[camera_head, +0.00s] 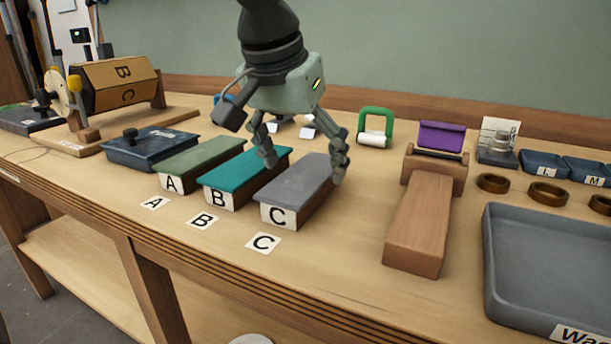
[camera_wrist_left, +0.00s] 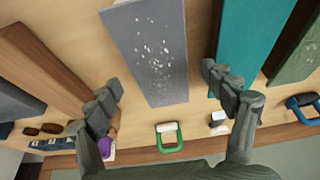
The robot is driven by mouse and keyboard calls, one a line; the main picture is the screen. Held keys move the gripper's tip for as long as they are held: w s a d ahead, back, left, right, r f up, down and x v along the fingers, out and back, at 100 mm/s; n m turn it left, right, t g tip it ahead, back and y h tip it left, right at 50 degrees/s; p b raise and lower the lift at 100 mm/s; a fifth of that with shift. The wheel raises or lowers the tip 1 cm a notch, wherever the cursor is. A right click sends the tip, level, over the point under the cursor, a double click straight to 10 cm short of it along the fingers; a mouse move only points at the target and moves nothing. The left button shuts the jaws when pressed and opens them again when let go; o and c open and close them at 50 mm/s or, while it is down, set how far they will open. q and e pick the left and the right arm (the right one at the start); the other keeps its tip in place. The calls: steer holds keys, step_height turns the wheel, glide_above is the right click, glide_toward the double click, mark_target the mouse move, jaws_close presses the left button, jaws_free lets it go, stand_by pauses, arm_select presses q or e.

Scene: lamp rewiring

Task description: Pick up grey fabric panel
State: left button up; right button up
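The grey fabric panel (camera_head: 302,174) lies flat on top of the block labelled C, the rightmost of three lettered blocks. It shows in the left wrist view (camera_wrist_left: 150,45) as a speckled grey strip, between the line of my two finger sets. My left gripper (camera_head: 304,168) is open and empty, pointing down over the panel's far end. One finger is on the side toward block B, the other at the panel's right side. I cannot tell whether the fingers touch anything. My right gripper is not in view.
The teal-topped block B (camera_head: 240,172) and green-topped block A (camera_head: 200,160) stand close to the left. A wooden stand (camera_head: 418,220) is to the right, with a grey tray (camera_head: 490,265) beyond it. A green-handled roller (camera_head: 375,115) lies behind.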

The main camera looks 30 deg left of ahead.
arm_select(q)
steer(key=c, duration=1.1)
steer(key=shift+r, duration=0.1)
